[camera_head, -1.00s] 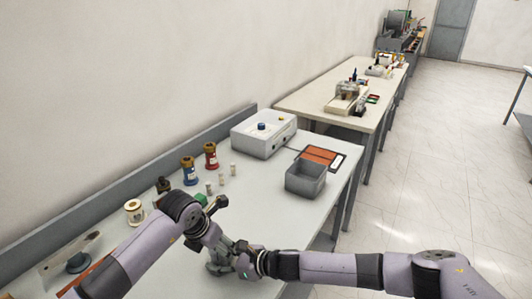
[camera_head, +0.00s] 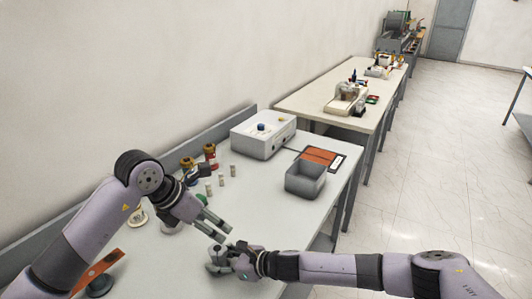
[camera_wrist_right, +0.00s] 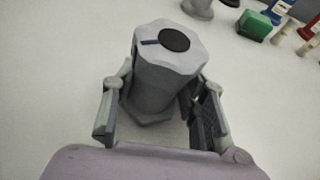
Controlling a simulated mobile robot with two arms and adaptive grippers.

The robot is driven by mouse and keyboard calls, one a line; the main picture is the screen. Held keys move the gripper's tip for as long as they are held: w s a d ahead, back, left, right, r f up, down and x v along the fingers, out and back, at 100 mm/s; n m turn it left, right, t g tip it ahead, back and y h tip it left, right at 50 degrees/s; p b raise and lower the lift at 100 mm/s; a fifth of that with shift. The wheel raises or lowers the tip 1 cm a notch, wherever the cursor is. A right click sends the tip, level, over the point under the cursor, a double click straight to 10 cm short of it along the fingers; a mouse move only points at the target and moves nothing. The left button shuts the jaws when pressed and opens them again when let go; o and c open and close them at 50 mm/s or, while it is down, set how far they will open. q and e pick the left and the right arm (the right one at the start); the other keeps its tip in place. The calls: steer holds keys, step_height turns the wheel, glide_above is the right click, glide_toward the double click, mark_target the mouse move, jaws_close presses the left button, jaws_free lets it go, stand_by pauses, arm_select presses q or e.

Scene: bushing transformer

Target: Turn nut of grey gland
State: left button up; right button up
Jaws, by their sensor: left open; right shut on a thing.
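The grey gland (camera_wrist_right: 158,90) stands on the table in the right wrist view, with a faceted nut (camera_wrist_right: 172,42) and a dark round opening on top. My right gripper (camera_wrist_right: 163,100) is shut around its body, one finger on each side. In the head view the gland (camera_head: 214,257) is small and partly covered by my right gripper (camera_head: 230,258). My left gripper (camera_head: 225,233) is open and empty, its fingers pointing down and right, just above and beside the gland. I cannot tell whether they touch the nut.
A grey bin (camera_head: 305,181), a white box (camera_head: 263,135) and an orange panel (camera_head: 320,157) stand farther back. Several pale pegs (camera_head: 221,180) and a red bushing (camera_head: 210,153) stand behind my left arm. A green block (camera_wrist_right: 253,25) shows in the wrist view.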

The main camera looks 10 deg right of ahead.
arm_select(q)
steer(key=s+d+r+n+h, duration=0.1)
steer(key=d+r+h, duration=0.5)
steer(key=r, duration=0.3)
steer(key=s+d+r+n+h, duration=0.1)
steer(key=d+r+h, duration=0.4)
steer(key=d+r, duration=0.2)
steer(key=shift+r+h, duration=0.4)
steer(key=shift+r, duration=0.65)
steer(key=m+y, duration=0.2)
steer(key=y, duration=1.1)
glide_toward(217, 248)
steer(key=shift+y, duration=0.3)
steer(key=x, duration=0.8)
steer(key=shift+s+d, duration=0.15)
steer(key=shift+d, duration=0.1)
steer(key=shift+d+f, duration=0.15)
steer(key=shift+f, duration=0.2)
